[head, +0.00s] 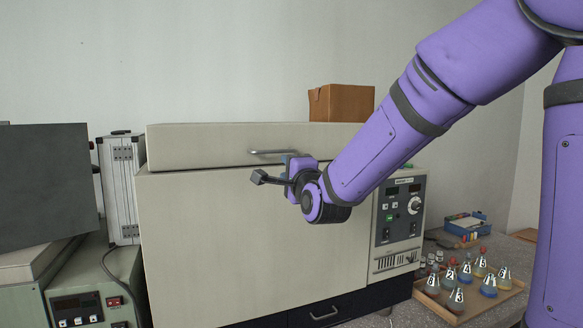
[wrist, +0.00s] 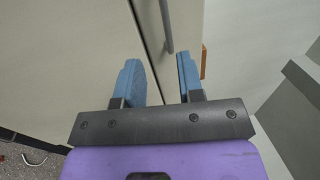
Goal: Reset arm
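My gripper (head: 287,160) is in front of the large beige machine (head: 215,230) in the head view, close to the lid handle (head: 270,152). In the wrist view my gripper (wrist: 158,62) shows two blue fingers set apart with nothing between them. The handle (wrist: 167,28) lies just beyond the fingertips there, and I see no contact. The machine's lid (head: 200,145) looks shut. My purple arm reaches in from the upper right and hides part of the machine's front.
A brown box (head: 340,103) sits on the machine. A control panel (head: 399,215) is on its right side. A wooden tray (head: 455,309) of several numbered flasks stands at the lower right. A silver case (head: 122,185) and dark panel (head: 45,185) stand at left.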

